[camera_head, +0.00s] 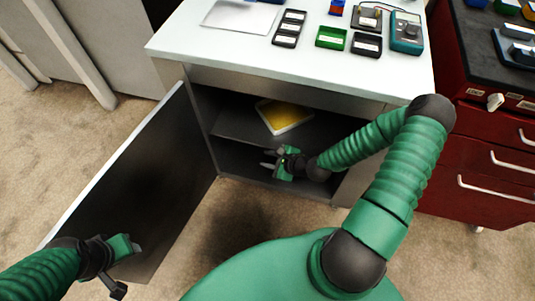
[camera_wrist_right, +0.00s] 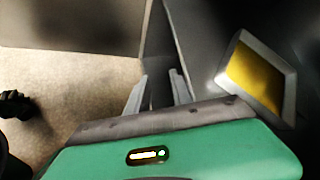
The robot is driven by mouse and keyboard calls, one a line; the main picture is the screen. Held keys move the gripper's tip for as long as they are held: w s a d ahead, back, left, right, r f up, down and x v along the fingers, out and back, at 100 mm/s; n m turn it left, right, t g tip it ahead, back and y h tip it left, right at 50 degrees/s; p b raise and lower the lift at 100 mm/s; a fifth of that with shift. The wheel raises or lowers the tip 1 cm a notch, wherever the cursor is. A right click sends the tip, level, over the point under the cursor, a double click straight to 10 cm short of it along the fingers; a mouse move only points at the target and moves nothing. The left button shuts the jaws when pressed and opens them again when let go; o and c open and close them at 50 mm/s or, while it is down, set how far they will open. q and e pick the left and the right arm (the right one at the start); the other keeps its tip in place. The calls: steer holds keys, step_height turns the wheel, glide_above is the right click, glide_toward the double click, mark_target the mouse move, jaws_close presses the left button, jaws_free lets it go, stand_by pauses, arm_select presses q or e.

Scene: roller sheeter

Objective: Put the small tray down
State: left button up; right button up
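The small tray (camera_head: 308,114), with a pale grey rim and a yellow inside, lies on the shelf inside the open cabinet. In the right wrist view the tray (camera_wrist_right: 288,98) is to the right of the fingers. My right gripper (camera_head: 266,160) is in front of the cabinet opening, nearer than the tray and apart from it. Its two fingers (camera_wrist_right: 158,90) are spread with nothing between them. My left gripper (camera_head: 137,248) is at the lower left by the open door, and its finger gap does not show clearly.
The cabinet door (camera_head: 135,190) stands open on the left. The bench top (camera_head: 225,50) above holds small black and green bins (camera_head: 331,37), a metal sheet and a teal multimeter (camera_head: 406,32). A red drawer cabinet (camera_head: 490,165) stands on the right. Shelf space left of the tray is clear.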

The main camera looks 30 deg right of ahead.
steer(key=s+a+r+n+g+h, duration=0.1)
steer(key=s+a+r+n+g, duration=0.2)
steer(key=r+n, duration=0.5)
steer(key=s+a+r+n+g+h, duration=0.1)
steer(key=s+a+r+n+g, duration=0.2)
steer(key=n, duration=1.5)
steer(key=s+a+r, duration=0.3)
steer(key=s+r, duration=0.1)
steer(key=r, duration=0.2)
steer(key=shift+s+n+g+h, duration=0.25)
steer(key=shift+n+g+h, duration=0.05)
steer(key=shift+g+h, duration=0.1)
